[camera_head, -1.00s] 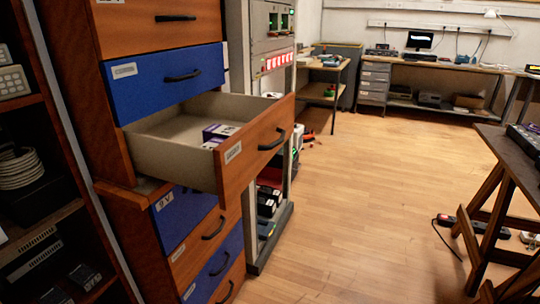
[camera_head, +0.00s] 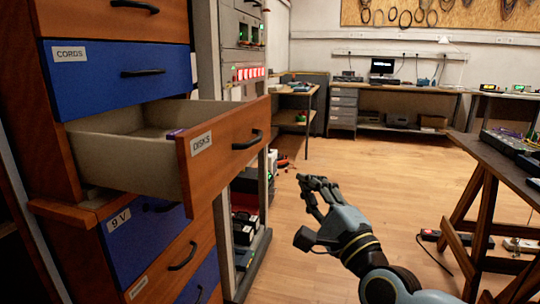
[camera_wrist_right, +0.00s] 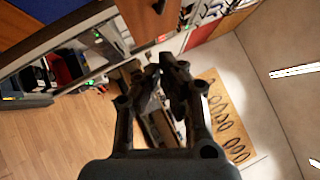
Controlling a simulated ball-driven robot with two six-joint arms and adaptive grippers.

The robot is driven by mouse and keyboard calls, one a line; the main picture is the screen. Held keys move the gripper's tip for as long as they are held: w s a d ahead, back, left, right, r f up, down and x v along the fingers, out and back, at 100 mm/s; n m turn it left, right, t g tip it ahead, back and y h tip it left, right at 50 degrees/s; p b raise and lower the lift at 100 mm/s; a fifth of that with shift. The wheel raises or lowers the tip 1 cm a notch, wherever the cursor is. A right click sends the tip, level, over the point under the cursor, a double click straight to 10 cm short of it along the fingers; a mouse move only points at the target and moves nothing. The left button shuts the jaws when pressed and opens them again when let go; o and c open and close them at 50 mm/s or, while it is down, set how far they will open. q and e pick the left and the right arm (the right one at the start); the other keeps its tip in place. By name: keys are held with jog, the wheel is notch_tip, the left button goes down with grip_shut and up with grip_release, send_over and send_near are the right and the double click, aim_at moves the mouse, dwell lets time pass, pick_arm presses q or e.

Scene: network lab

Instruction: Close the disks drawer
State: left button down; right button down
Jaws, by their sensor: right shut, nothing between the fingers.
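The disks drawer (camera_head: 222,160) stands pulled out of the tall cabinet. It has a wooden front with a DISKS label and a black handle (camera_head: 248,141). Inside the drawer, only a bit of a purple item (camera_head: 175,133) shows behind the front. My right gripper (camera_head: 313,184) is in front of the cabinet, to the right of the drawer front and a little lower in the picture, apart from it. It is shut and empty. In the right wrist view the gripper (camera_wrist_right: 168,75) shows its fingers close together, with a wooden front and black handle (camera_wrist_right: 158,6) at the top edge. My left gripper is not in view.
Blue and wooden drawers, including the CORDS drawer (camera_head: 120,72) above and the 9 V drawer (camera_head: 140,235) below, are shut. An equipment rack (camera_head: 240,60) stands right behind the cabinet. A dark trestle table (camera_head: 500,165) is at right. The wooden floor (camera_head: 360,170) between is free.

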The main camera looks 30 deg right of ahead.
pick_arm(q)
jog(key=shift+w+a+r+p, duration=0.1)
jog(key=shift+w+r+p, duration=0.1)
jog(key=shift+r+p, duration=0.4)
pick_arm(e)
jog(key=w+a+r, duration=0.1)
jog(key=w+r, duration=0.3)
jog(key=w, duration=0.6)
jog(key=shift+w+a, duration=0.1)
